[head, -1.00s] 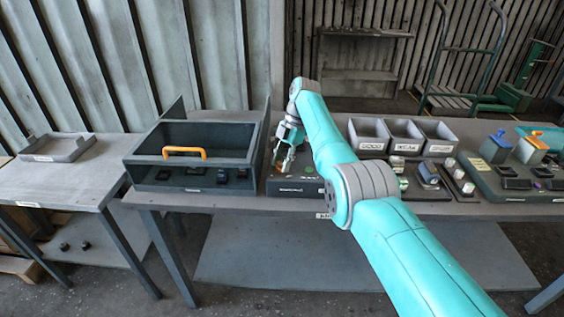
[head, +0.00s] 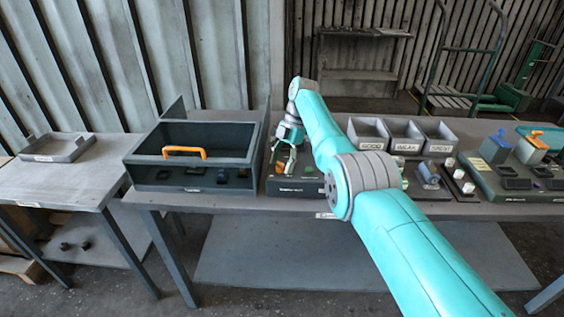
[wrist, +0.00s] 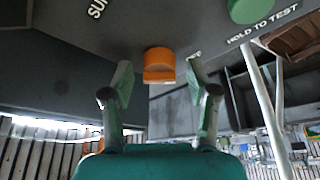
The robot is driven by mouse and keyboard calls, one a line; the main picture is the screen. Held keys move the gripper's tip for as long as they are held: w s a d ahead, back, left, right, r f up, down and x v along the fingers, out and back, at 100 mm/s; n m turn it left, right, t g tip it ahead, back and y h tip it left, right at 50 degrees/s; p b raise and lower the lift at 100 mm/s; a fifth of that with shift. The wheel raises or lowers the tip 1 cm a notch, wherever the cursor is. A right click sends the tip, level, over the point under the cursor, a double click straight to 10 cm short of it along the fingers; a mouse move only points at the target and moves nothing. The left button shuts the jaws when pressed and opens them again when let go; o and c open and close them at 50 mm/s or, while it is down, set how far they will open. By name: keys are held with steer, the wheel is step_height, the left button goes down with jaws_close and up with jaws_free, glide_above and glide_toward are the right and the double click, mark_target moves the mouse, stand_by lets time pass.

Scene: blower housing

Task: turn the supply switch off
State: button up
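The supply switch is an orange knob (wrist: 159,65) on a dark panel in the wrist view, beside lettering that starts "SU" and is cut off by the frame. My gripper (wrist: 161,82) is open, with one finger on each side of the knob in the picture. A gap shows on both sides, and I see no contact. In the head view my gripper (head: 284,156) points down over the dark control box (head: 295,187), and the arm and fingers hide part of it.
A green button (wrist: 250,9) marked "HOLD TO TEST" is near the knob. In the head view, a dark housing with an orange handle (head: 185,151) stands close left of my gripper. Grey bins (head: 405,136) and a fixture board (head: 515,185) are to the right.

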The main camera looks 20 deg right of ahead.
steer(key=shift+r, duration=0.1)
step_height(320, 180, up, 10)
stand_by(0.5)
